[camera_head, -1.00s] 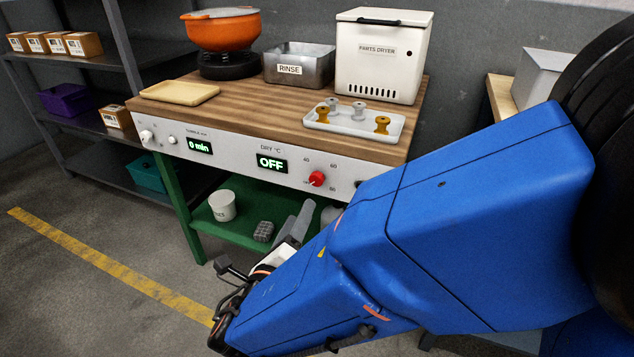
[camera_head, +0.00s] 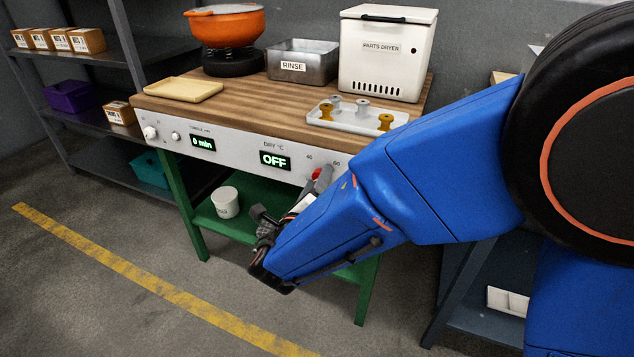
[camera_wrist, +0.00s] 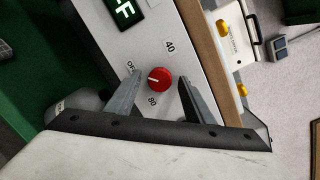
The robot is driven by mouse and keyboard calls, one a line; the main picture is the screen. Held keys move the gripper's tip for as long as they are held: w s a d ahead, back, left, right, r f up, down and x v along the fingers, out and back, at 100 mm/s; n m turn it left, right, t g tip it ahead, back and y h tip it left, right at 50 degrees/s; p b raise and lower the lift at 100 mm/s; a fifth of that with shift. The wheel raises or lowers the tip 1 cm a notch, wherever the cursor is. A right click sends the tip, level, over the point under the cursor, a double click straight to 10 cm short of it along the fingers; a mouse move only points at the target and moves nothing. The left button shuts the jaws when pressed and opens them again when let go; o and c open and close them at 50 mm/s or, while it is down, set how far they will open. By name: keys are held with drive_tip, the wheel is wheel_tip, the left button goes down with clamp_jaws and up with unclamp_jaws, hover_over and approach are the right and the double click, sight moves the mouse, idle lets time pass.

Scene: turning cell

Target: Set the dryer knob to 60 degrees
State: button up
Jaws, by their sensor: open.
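The red dryer knob (camera_wrist: 159,78) is on the white front panel (camera_wrist: 205,52). Its white mark points left in the wrist view, on the side of the OFF label. The dry display (camera_head: 275,160) reads OFF. My gripper (camera_wrist: 160,80) is open, with one finger on each side of the knob and a visible gap at both sides. In the head view the knob (camera_head: 316,173) is partly hidden behind my gripper.
The wooden bench top carries a parts dryer (camera_head: 386,55), a rinse tank (camera_head: 302,67), an orange pot (camera_head: 226,27) and a white tray (camera_head: 342,122) of spools. A white cup (camera_head: 226,203) stands on the green lower shelf. Another display (camera_head: 202,143) reads 0 min.

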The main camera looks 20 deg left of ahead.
drive_tip(key=c, duration=1)
drive_tip(key=shift+c, duration=0.2)
